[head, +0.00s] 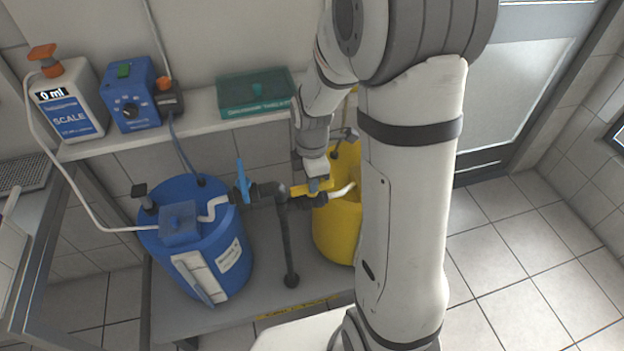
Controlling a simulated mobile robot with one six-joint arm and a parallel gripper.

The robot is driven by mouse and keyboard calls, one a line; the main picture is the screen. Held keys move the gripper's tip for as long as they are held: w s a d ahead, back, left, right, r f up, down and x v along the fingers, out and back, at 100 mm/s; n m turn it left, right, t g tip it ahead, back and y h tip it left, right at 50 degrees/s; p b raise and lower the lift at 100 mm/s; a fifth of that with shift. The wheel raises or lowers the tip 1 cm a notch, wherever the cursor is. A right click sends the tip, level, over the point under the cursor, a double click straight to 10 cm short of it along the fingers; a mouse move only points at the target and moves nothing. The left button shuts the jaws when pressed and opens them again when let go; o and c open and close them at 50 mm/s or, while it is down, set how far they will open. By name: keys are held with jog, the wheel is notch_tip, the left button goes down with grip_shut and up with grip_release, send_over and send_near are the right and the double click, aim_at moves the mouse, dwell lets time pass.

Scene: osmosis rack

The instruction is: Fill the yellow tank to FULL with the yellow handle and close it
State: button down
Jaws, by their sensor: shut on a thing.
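The yellow tank (335,228) stands on the lower shelf, right of centre, and my arm hides its right side. A white spout leads from the dark pipe toward it. The yellow handle (303,188) sits on the pipe valve between the two tanks and looks roughly in line with the pipe. My gripper (314,187) is at the handle, pointing down, and is shut on it. My wrist covers part of the handle. The yellow tank's level and any FULL mark cannot be seen here.
A blue tank (232,272) stands left, with a blue handle (242,182) upright on the pipe. Above, a shelf (205,122) holds a SCALE bottle (72,105), a blue device (127,97) and a green box (252,95). Tiled floor (520,262) at right is free.

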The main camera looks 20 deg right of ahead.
dwell(0.3)
jog(key=c, duration=1.5)
grip_release()
jog(key=shift+o, duration=0.2)
jog(key=shift+r, duration=3.9)
jog(key=shift+r, duration=0.1)
jog(key=s+r+m+t, duration=0.1)
jog(key=s+r+m, duration=0.2)
jog(key=s+m, duration=0.4)
jog(key=s+r+m+t, duration=0.1)
jog(key=s+r+m, duration=0.3)
jog(key=s+m, duration=0.4)
jog(key=m, duration=0.3)
jog(key=shift+t, duration=0.4)
